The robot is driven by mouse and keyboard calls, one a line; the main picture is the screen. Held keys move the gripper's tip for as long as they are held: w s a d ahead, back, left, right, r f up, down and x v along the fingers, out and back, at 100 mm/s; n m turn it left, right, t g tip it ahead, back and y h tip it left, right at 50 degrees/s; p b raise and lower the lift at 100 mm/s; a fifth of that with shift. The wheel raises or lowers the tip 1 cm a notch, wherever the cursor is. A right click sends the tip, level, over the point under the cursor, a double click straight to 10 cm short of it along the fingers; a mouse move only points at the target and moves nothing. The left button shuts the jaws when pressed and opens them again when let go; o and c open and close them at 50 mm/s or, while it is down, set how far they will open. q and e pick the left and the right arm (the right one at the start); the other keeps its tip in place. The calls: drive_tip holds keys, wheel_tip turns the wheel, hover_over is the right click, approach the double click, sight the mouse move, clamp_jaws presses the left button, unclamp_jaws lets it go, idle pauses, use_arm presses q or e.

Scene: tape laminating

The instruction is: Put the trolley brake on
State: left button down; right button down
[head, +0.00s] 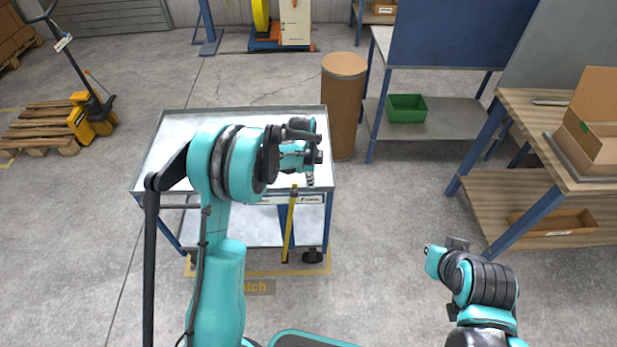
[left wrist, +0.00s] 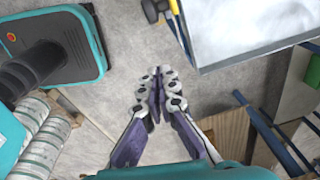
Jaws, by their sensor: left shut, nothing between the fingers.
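The trolley (head: 170,150) has a grey metal top and a lower shelf on a blue frame with dark castors. A yellow brake lever (head: 290,228) stands nearly upright, slightly tilted, at its front right. My left gripper (head: 309,179) is over the trolley's front right corner in the head view, close to the lever's top; touching cannot be told there. The trolley top (left wrist: 245,30) is at upper right. My right arm shows at lower right, without clear fingers.
A brown drum (head: 343,110) stands right behind the trolley. A workbench with a green bin (head: 406,108) and a wooden table (head: 535,115) with cardboard boxes are to the right. A yellow pallet jack (head: 92,115) is far left. The floor between trolley and wooden table is clear.

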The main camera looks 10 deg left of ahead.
use_arm(q)
drive_tip(key=a+f+b, duration=0.1)
drive_tip(key=a+f, duration=0.2)
drive_tip(key=f, duration=0.2)
drive_tip(key=shift+a+f+b, duration=0.15)
drive_tip(key=shift+f+b, duration=0.25)
drive_tip(key=shift+s, duration=0.1)
drive_tip(key=s+a+h+b, duration=0.1)
drive_tip(key=s+a+h, duration=0.1)
drive_tip(key=a, duration=0.9)
drive_tip(key=shift+s+a+r+t+b, duration=0.3)
drive_tip(key=shift+s+t+b, duration=0.1)
drive_tip(key=shift+s, duration=0.3)
